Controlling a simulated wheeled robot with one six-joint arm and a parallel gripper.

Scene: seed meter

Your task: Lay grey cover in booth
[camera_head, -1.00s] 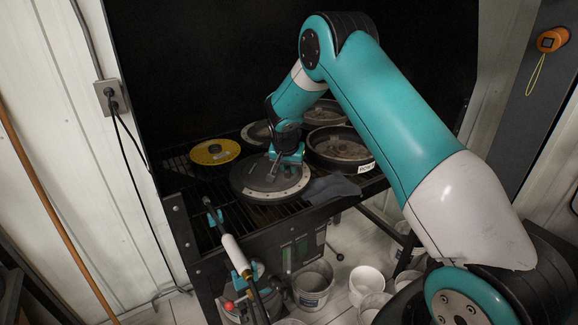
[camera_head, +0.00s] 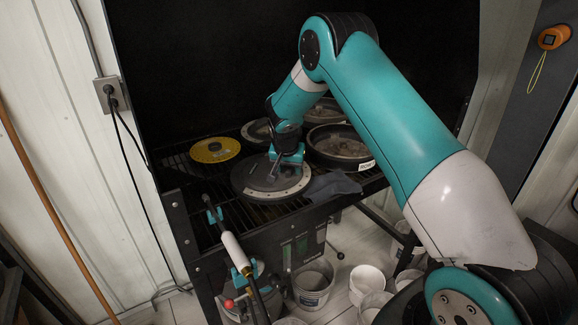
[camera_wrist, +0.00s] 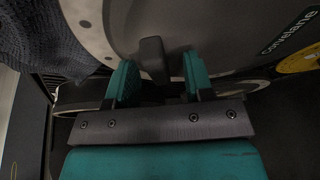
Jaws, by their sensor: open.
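The grey cover (camera_head: 258,188) is a round flat disc with pale studs around its rim. It lies flat on the slatted grate inside the black booth, near the front. In the wrist view the cover (camera_wrist: 225,30) fills the top, with lettering on its right part. Its upright dark handle (camera_wrist: 153,60) stands between the two teal fingers. My gripper (camera_wrist: 158,80) is open, with a visible gap between each finger and the handle. In the head view my gripper (camera_head: 284,168) is low over the cover's middle, and the arm hides part of the handle.
A yellow disc (camera_head: 215,149) lies behind left. Round dark pans stand behind and right, including a labelled one (camera_head: 340,158). A grey cloth (camera_head: 333,186) lies beside the cover's right edge. A white-handled torch (camera_head: 234,250) hangs at the booth's front. Buckets (camera_head: 313,290) stand below.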

